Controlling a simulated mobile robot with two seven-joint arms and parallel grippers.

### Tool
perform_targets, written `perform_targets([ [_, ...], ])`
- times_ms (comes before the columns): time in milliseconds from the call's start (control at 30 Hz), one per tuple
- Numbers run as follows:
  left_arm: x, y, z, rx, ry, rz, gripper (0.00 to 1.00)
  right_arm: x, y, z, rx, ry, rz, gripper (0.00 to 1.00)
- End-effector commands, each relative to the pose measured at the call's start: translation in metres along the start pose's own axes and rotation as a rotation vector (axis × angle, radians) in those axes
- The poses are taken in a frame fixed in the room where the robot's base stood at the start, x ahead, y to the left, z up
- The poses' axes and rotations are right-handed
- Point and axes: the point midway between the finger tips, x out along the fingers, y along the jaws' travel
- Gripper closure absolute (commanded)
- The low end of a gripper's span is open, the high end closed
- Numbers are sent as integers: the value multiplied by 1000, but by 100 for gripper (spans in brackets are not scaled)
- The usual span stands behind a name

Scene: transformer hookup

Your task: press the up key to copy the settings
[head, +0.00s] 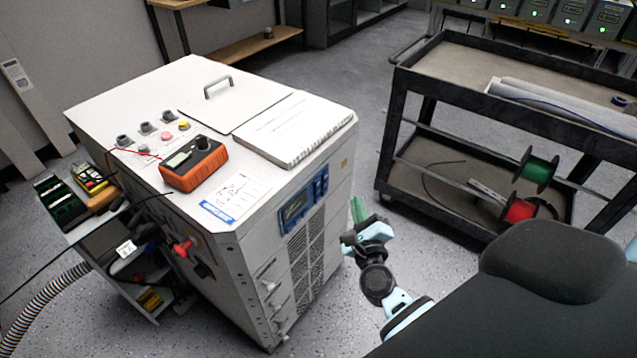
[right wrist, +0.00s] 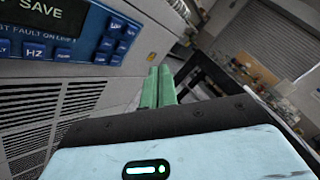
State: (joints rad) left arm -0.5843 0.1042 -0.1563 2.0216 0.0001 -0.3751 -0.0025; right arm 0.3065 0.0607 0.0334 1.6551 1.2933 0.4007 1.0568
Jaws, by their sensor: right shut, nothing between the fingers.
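The blue control panel (head: 303,203) is on the front face of the white cabinet (head: 325,235). In the right wrist view the panel (right wrist: 75,30) shows a dark display (right wrist: 40,12) ending in "SAVE", a key marked HZ (right wrist: 35,51), and a cluster of small blue keys (right wrist: 112,45) at its right end. Their labels are too small to tell which is the up key. My right gripper (head: 358,208) is shut and empty, its green fingers (right wrist: 158,87) together. In the head view it is right of the panel and seems apart from the cabinet. My left gripper is not in view.
An orange meter (head: 193,165), a notebook (head: 295,130) and a printed sheet (head: 237,195) lie on the cabinet top. A black cart (head: 480,92) with cable spools (head: 536,170) stands to the right. Clear floor lies between cabinet and cart.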

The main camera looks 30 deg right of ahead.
Motion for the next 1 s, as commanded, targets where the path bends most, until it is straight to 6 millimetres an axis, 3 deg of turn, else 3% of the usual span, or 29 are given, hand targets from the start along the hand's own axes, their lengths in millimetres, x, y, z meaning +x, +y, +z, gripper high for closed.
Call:
perform_targets([
  [600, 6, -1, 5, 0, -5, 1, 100, 49, 36, 36, 2, 0, 0, 100],
  [1000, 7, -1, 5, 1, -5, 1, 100, 55, 40, 41, 1, 0, 0, 100],
])
